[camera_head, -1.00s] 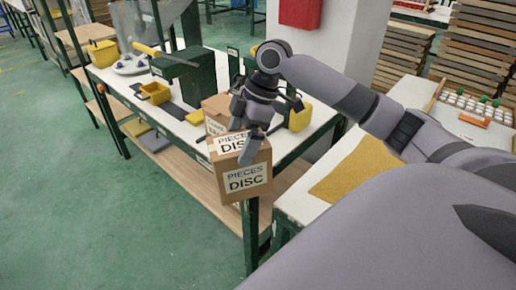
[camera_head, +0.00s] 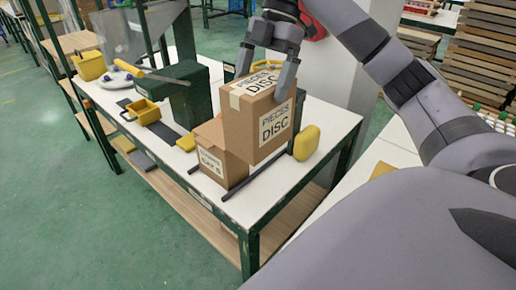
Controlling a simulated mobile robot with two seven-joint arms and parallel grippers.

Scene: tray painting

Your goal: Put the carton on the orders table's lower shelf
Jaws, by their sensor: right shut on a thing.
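The brown carton labelled "PIECES DISC" (camera_head: 258,137) is held by my right gripper (camera_head: 266,72), whose fingers are shut on its upper part from above. The carton is roughly upright over the white-topped green table (camera_head: 255,209), close to its near end; whether its base touches the top is unclear. The table's wooden lower shelf (camera_head: 188,207) runs beneath, its right part hidden under the top. A second, smaller carton (camera_head: 222,160) sits on the table just left of the held one, partly covered by it. My left gripper is not in view.
Dark rails (camera_head: 240,186) lie on the tabletop around the cartons. A yellow rounded object (camera_head: 307,143) stands to the right, and a yellow bin (camera_head: 146,111) and a green stand (camera_head: 187,92) to the left. Flat pieces (camera_head: 142,160) lie on the shelf's far part. Green floor is clear at left.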

